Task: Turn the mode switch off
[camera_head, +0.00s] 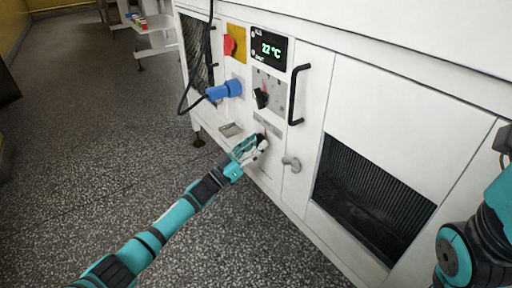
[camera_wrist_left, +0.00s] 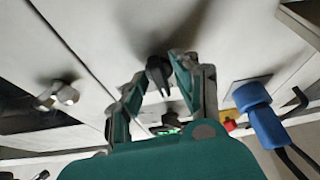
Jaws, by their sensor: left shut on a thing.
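A black switch knob (camera_wrist_left: 158,75) on the white machine front sits between the fingers of my left gripper (camera_wrist_left: 160,68), which is shut on it. In the head view my left gripper (camera_head: 260,142) reaches the front low down, below a label strip, and mostly hides this knob. A second black knob (camera_head: 262,98) is on the grey panel above, apart from my gripper. The lettering is too small to read, so I cannot tell the switch positions. My right arm shows at the right edge, with its gripper out of view.
A blue plug (camera_head: 225,90) with a black cable is left of the panel. A red switch (camera_head: 229,45) on yellow and a display (camera_head: 269,49) reading 22 °C are above. A black door handle (camera_head: 298,95) and a grey latch (camera_head: 291,163) stick out nearby.

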